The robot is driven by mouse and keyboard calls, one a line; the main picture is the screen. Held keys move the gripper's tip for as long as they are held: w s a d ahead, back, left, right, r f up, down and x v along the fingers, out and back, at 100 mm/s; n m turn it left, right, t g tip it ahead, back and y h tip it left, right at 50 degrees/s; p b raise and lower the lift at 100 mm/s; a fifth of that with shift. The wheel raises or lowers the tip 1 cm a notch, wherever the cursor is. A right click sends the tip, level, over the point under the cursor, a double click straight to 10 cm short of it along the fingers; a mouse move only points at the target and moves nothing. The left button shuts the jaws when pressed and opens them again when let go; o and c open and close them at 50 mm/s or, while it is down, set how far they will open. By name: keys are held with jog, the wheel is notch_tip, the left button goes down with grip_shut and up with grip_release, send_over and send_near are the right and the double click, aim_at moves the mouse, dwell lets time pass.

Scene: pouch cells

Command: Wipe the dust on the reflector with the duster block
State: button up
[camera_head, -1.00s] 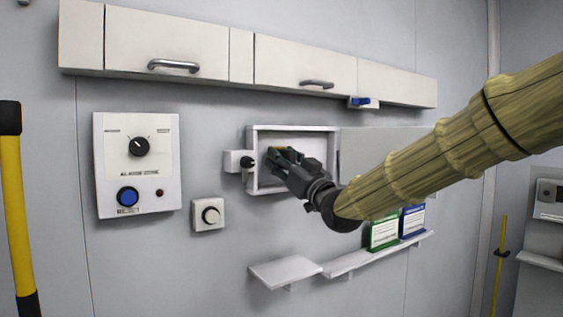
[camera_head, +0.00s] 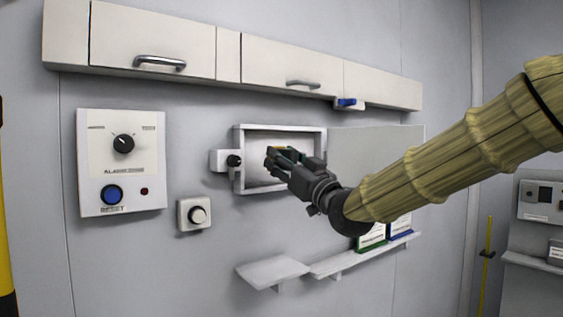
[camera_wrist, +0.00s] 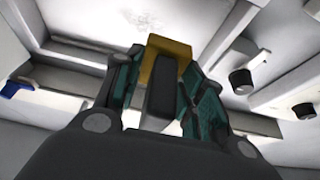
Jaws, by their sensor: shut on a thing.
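The duster block (camera_wrist: 167,46) is yellow-orange and sits between the fingers of my gripper (camera_wrist: 160,75) in the wrist view. My gripper (camera_head: 277,155) is shut on it, in front of the open white wall box; only a sliver of the block (camera_head: 281,148) shows in the head view. A pale surface with a grey smudge (camera_wrist: 136,12), which looks like the dusty reflector, lies beyond the block in the wrist view. The box's pale inside (camera_head: 262,147) is partly hidden by my gripper in the head view. I cannot tell whether the block touches it.
The white wall box (camera_head: 238,182) has raised rims and an open door (camera_head: 375,150) at right. A black knob (camera_head: 234,160) is at its left. Cabinets (camera_head: 150,45) hang above; a shelf (camera_head: 340,262) runs below. A control panel (camera_head: 122,185) is further left.

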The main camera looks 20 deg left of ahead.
aim_at(295, 163)
jog(key=shift+s+d, duration=0.1)
jog(key=shift+d, duration=0.05)
jog(key=shift+s+d+b, duration=0.75)
jog(key=shift+s+d, duration=0.15)
jog(key=shift+d, duration=0.25)
jog(key=shift+w+a, duration=0.1)
jog(key=w+a, duration=0.4)
jog(key=a, duration=0.1)
jog(key=shift+a, duration=0.25)
jog(key=shift+w+a+f, duration=0.1)
jog(key=shift+w+a, duration=0.6)
jog(key=shift+a, duration=0.1)
dwell(1.2)
jog(key=shift+w+d, duration=0.1)
jog(key=shift+w+d+p, duration=0.4)
jog(key=shift+w+d, duration=0.8)
jog(key=shift+w, duration=0.15)
jog(key=shift+w, duration=0.1)
